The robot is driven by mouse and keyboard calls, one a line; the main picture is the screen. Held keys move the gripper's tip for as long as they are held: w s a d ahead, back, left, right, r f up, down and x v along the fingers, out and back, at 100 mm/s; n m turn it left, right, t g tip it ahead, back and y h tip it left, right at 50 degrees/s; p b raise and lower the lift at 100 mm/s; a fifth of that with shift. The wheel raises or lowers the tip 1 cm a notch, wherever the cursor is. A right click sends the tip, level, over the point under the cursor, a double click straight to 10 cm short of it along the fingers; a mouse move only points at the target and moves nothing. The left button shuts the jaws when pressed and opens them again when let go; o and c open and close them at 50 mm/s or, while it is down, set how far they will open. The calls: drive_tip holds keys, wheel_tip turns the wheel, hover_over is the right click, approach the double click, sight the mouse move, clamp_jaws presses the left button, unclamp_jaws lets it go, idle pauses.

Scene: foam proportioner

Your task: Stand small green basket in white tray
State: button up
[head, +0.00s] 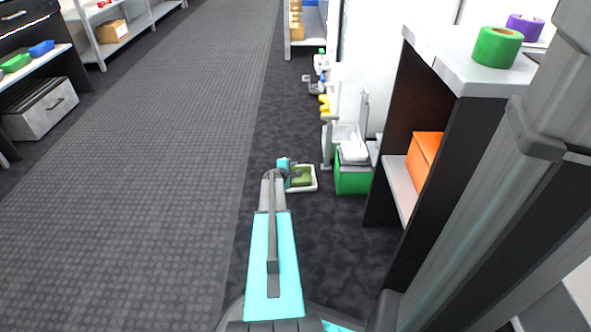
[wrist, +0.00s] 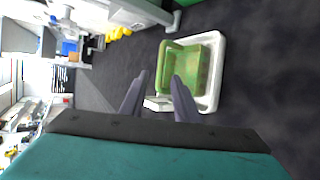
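The small green basket (wrist: 190,66) is in the white tray (wrist: 219,72) on the dark floor, and appears to stand upright on its base. In the head view the basket (head: 303,174) and tray (head: 315,182) are small and partly hidden by my arm. My gripper (wrist: 160,76) has its two fingers apart with a gap between them. Its right finger overlaps the basket's near left side in the wrist view; I cannot tell whether it touches. Nothing is visibly held.
A bright green bin (head: 353,181) with white contents stands just right of the tray. A shelf unit (head: 478,75) with an orange box (head: 427,158) is farther right. Yellow items (head: 324,103) lie along the wall beyond. The floor to the left is clear.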

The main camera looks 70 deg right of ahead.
drive_tip(key=p+v, duration=0.1)
drive_tip(key=v, duration=0.5)
drive_tip(key=shift+a, duration=0.1)
idle(0.8)
